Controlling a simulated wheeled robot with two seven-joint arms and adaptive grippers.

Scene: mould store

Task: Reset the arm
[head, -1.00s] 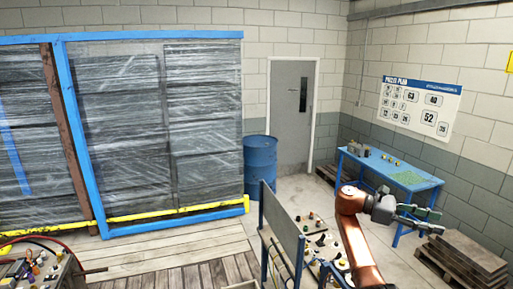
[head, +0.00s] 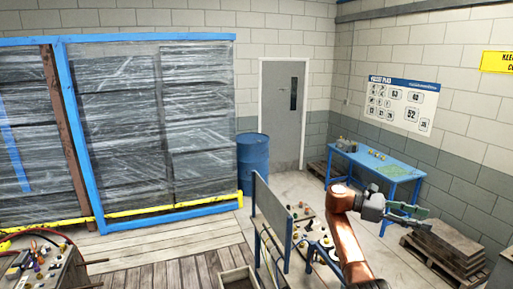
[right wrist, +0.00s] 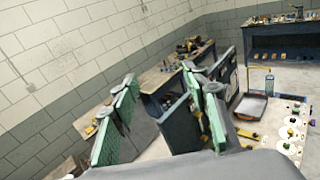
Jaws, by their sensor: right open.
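My right arm (head: 347,235) rises from the bottom of the head view, copper-coloured and bent at the elbow. Its gripper (head: 420,217) points to the right, in the air in front of the blue table and the stacked boards. In the right wrist view the two green-padded fingers of the right gripper (right wrist: 160,125) stand apart with nothing between them. My left gripper does not show in either view.
A blue table (head: 380,165) stands by the right wall, with a pallet of boards (head: 450,245) near it. A bench with small parts (head: 312,232) and an upright panel (head: 272,210) is close to my right arm. A blue barrel (head: 253,160) stands by the door.

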